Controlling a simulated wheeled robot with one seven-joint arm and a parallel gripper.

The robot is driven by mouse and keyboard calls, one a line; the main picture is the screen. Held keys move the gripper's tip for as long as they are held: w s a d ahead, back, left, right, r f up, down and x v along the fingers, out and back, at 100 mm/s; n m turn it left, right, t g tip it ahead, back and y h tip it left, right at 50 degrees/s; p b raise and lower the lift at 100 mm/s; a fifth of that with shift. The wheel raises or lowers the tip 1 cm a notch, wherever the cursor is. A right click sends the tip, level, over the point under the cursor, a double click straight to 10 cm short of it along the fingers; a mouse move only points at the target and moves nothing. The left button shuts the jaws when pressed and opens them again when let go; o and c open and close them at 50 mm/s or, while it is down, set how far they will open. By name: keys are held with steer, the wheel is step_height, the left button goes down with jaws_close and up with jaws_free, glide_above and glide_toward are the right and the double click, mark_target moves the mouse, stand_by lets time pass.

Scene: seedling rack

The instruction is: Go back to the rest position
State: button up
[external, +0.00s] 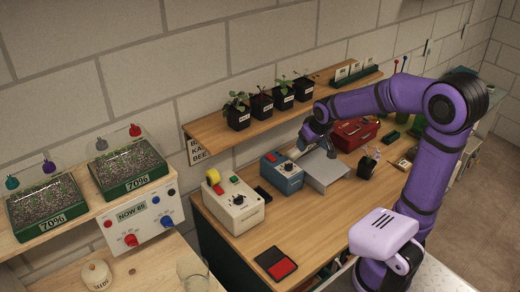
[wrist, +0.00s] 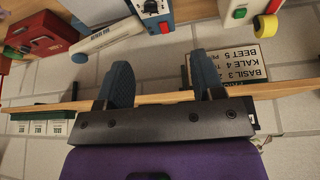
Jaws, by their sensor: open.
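My purple arm reaches from the right over the wooden bench in the external view. My gripper (external: 316,138) is at its far end, beside the shelf and above the area of the blue box and the grey stand. Its fingertips are small and partly hard to make out there. In the wrist view my gripper (wrist: 162,75) shows two blue-grey fingers spread apart, with nothing held between them. The wooden shelf edge (wrist: 150,101) runs across behind the fingers; whether they touch it cannot be told.
The shelf (external: 215,139) carries several potted seedlings (external: 262,105) and a card holder (external: 356,72). On the bench stand a cream box (external: 236,207), a blue box (external: 282,174), a grey stand (external: 326,170), a red box (external: 355,133) and a potted seedling (external: 367,167).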

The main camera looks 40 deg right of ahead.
steer(key=s+a+r, duration=0.2)
steer(key=s+r, duration=0.1)
steer(key=s, duration=0.7)
steer(key=s+a+r, duration=0.2)
steer(key=s+r, duration=0.2)
steer(key=s, duration=0.7)
steer(key=shift+a+n+y, duration=0.15)
steer(key=shift+n+y, duration=0.15)
steer(key=shift+n, duration=0.1)
steer(key=shift+r, duration=0.15)
stand_by(1.2)
